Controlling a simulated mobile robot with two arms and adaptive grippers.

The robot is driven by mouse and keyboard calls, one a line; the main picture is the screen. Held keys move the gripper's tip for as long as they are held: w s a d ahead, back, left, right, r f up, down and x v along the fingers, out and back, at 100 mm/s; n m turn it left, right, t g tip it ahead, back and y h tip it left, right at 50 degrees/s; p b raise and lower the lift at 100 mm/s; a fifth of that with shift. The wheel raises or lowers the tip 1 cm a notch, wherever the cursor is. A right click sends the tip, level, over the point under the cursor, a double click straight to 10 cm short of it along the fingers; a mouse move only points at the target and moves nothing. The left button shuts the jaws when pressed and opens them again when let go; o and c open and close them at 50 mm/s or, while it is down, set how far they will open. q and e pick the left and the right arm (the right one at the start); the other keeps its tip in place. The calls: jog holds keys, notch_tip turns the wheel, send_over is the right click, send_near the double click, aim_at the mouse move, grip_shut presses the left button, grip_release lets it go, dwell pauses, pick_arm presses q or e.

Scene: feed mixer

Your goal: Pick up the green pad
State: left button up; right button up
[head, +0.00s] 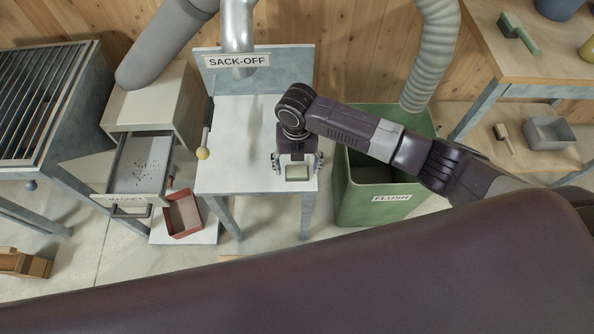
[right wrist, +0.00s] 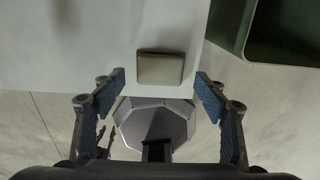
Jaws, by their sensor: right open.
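The pad (head: 297,173), small, square and pale grey-green, lies on the white top of the sack-off table (head: 235,150), near its front edge. It also shows in the right wrist view (right wrist: 160,68), flat and whole, just beyond the fingertips. My right gripper (head: 297,162) is over the front right part of the table. In the right wrist view its two blue-padded fingers (right wrist: 160,92) stand wide apart with nothing between them. The pad is narrower than this gap and roughly centred on it. I cannot tell the exact height of the fingers over the table. My left gripper is not in view.
A green flush bin (head: 382,205) stands close to the table's right side. An open magnet drawer (head: 140,165) and a red tray (head: 184,214) are further left. The left of the tabletop is clear.

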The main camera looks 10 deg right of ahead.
aim_at(297, 172)
jog(key=shift+f, duration=0.9)
jog(key=shift+c, duration=0.4)
jog(key=c, duration=1.1)
jog(key=shift+r, duration=0.2)
notch_tip(297, 172, up, 20)
jog(key=shift+f+p, duration=0.1)
jog(key=shift+p, duration=0.2)
